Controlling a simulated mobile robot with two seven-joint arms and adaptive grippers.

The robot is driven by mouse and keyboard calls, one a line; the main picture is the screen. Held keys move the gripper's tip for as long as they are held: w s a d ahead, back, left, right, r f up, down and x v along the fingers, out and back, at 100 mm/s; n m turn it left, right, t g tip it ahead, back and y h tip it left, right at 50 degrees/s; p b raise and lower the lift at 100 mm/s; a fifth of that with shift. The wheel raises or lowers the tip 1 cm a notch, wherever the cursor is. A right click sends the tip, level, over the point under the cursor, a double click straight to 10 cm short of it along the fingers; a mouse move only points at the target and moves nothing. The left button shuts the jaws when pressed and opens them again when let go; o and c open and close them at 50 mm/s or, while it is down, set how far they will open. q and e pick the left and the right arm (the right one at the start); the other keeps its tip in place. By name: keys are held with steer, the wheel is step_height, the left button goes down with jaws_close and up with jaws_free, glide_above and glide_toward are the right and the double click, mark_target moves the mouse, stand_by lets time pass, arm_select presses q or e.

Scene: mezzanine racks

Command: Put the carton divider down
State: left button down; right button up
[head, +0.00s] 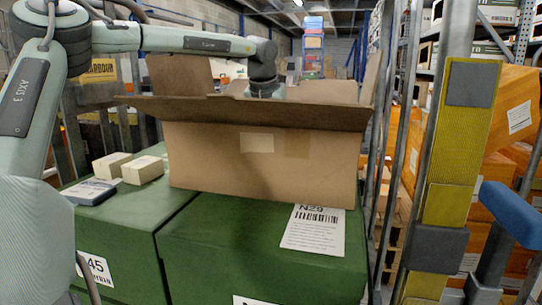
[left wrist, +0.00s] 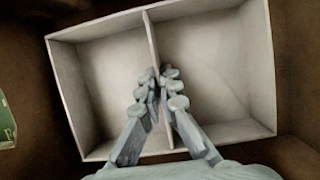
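The carton divider (left wrist: 214,133) is a pale tray-like insert with a middle wall that splits it into two compartments. In the left wrist view it is inside the brown walls of the open carton (head: 215,150). My left gripper (left wrist: 160,84) has its fingers on either side of the middle wall, closed on it. I cannot tell whether the divider touches the carton floor. In the head view my left arm reaches over the carton and the carton's front wall and flap hide the fingers. My right gripper is not in view.
The carton stands with flaps spread on green boxes (head: 225,245). Two small beige boxes (head: 143,169) and a grey-blue device (head: 90,191) lie to its left. A rack post with yellow padding (head: 457,145) and orange boxes (head: 510,105) are at the right.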

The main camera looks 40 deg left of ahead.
arm_select(q)
step_height(320, 180, down, 3)
steer(key=shift+f, duration=0.2)
steer(key=shift+r, duration=0.1)
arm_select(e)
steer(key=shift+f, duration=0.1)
arm_select(q)
steer(key=shift+f, duration=0.2)
steer(key=shift+f+b, duration=0.15)
steer(key=shift+b, duration=0.15)
steer(key=c, duration=2.2)
jaws_free()
steer(key=o, duration=0.5)
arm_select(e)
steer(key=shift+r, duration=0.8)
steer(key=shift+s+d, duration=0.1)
